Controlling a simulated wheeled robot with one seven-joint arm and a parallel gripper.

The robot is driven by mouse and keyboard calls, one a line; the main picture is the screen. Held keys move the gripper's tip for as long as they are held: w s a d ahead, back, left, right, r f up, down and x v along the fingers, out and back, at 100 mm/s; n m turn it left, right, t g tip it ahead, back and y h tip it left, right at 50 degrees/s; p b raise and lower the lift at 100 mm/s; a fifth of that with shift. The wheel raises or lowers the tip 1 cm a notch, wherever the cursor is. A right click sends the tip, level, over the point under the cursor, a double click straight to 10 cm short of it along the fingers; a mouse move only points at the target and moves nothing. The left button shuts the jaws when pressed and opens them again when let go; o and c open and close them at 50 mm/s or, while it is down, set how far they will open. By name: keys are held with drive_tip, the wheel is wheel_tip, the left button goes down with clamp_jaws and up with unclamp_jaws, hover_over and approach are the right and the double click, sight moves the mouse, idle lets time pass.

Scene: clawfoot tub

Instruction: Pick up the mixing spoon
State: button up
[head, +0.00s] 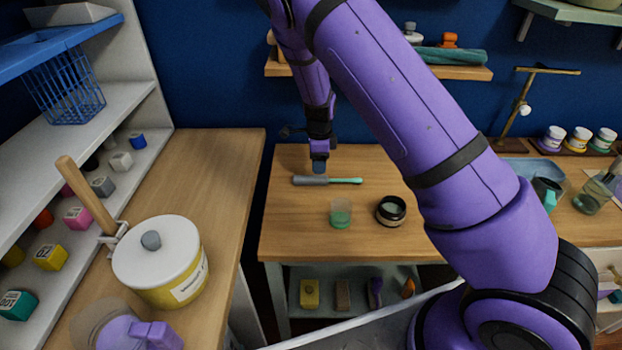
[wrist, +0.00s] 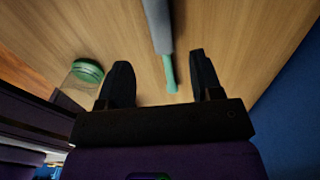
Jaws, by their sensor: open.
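What looks like the mixing spoon (head: 345,181), a slim thing with a thick grey part and a thin green end, lies flat on the wooden table. My gripper (head: 319,168) points down over its grey part in the head view. In the wrist view the spoon (wrist: 158,28) runs down from the top edge, and its green end reaches between the two dark fingers. My gripper (wrist: 160,60) is open there, with a finger on each side and nothing held. I cannot tell the exact height of the fingertips above the table.
A clear jar with green contents (head: 341,214) and a dark round jar (head: 391,210) stand in front of the spoon. The green jar also shows in the wrist view (wrist: 84,76). A yellow pot with a white lid (head: 160,262) stands on the left counter. A blue wall is behind.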

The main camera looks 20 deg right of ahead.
sight(317, 177)
drive_tip(key=shift+w+a+f, duration=0.1)
drive_tip(key=shift+w+f, duration=0.05)
drive_tip(key=shift+f, duration=3.4)
drive_tip(key=shift+c, duration=0.2)
drive_tip(key=c, duration=1)
